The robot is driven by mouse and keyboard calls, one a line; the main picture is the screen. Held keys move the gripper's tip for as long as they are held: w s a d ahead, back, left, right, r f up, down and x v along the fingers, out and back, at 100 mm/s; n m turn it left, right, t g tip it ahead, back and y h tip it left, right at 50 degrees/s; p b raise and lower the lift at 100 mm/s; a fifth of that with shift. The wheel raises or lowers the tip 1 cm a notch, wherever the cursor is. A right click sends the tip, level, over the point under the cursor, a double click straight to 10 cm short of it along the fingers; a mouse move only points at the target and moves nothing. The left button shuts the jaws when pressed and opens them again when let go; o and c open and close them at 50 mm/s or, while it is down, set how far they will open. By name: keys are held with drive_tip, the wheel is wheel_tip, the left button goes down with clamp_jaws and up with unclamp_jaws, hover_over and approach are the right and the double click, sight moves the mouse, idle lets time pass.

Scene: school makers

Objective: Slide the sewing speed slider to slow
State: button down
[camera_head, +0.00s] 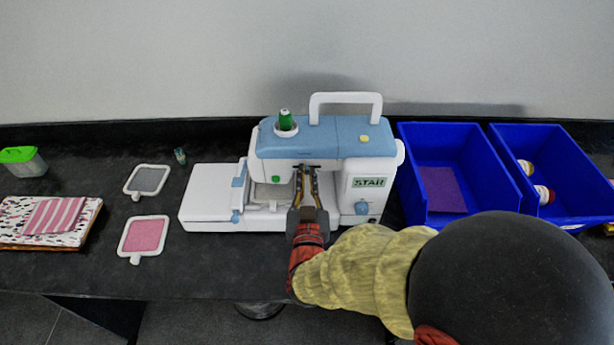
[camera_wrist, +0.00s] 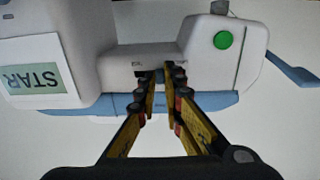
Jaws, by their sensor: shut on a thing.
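The white and blue sewing machine (camera_head: 355,150) stands upright on the dark table, and it shows upside down in the wrist view (camera_wrist: 90,40). My gripper (camera_head: 307,174) reaches up to the front of its upper arm. In the wrist view, my gripper's fingertips (camera_wrist: 162,72) are closed around the small dark speed slider (camera_wrist: 159,76) on the machine's front panel. The fingers hide most of the slider. The small marks beside it are too blurred to read, so I cannot tell its setting.
A green button (camera_head: 276,179) is left of my fingers, and a blue dial (camera_head: 362,207) is lower right. Two blue bins (camera_head: 508,200) stand right of the machine. Framed fabric pieces (camera_head: 131,240) and folded cloth (camera_head: 52,217) lie left. The front table strip is clear.

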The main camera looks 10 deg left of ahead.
drive_tip(key=shift+a, duration=0.1)
drive_tip(key=shift+s+a, duration=0.25)
drive_tip(key=shift+a, duration=0.55)
drive_tip(key=shift+s+a, duration=0.2)
drive_tip(key=shift+a, duration=0.55)
drive_tip(key=c, duration=1.9)
unclamp_jaws()
drive_tip(key=shift+s, duration=0.1)
approach(293, 167)
drive_tip(key=v, duration=0.5)
drive_tip(key=shift+s, duration=0.35)
